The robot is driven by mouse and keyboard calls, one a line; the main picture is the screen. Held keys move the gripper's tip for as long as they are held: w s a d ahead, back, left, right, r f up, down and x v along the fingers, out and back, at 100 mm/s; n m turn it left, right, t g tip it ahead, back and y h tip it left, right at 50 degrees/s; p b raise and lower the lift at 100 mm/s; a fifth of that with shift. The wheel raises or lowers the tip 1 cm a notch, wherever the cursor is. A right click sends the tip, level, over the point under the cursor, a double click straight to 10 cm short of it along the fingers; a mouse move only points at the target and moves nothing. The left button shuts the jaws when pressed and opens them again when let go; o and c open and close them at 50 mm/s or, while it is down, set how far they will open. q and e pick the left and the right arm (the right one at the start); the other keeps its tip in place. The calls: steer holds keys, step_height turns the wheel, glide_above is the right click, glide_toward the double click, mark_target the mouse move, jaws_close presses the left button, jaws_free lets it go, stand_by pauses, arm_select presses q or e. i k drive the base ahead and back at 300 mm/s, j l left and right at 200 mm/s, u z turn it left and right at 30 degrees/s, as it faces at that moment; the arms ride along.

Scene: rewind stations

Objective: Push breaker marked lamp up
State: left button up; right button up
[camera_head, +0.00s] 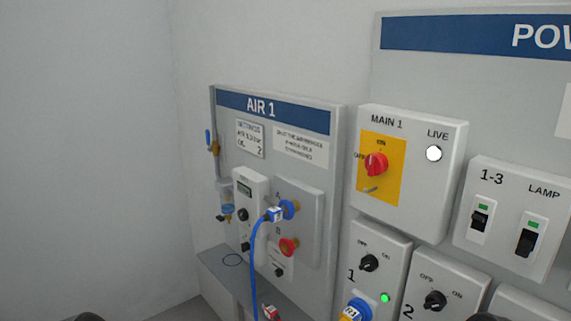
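The breaker marked LAMP (527,241) is a black lever in a white plate, on the right half of a grey box at the right of the view. A green mark shows above its lever. The lever seems to sit low in its plate, but it is too small to be sure. The breaker marked 1-3 (480,219) sits to its left, also with a green mark above a black lever. No gripper fingers show in the view; only dark rounded bits, perhaps mine, show at the bottom edge.
The MAIN 1 box (451,184) with a red rotary handle (376,164) and lit LIVE lamp (433,153) is left of the breakers. Rotary switches 1 (369,263) and 2 (435,300) sit below. The AIR 1 panel (323,155) with a blue hose (253,270) stands further left.

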mark_target(525, 247)
steer(key=z, duration=1.25)
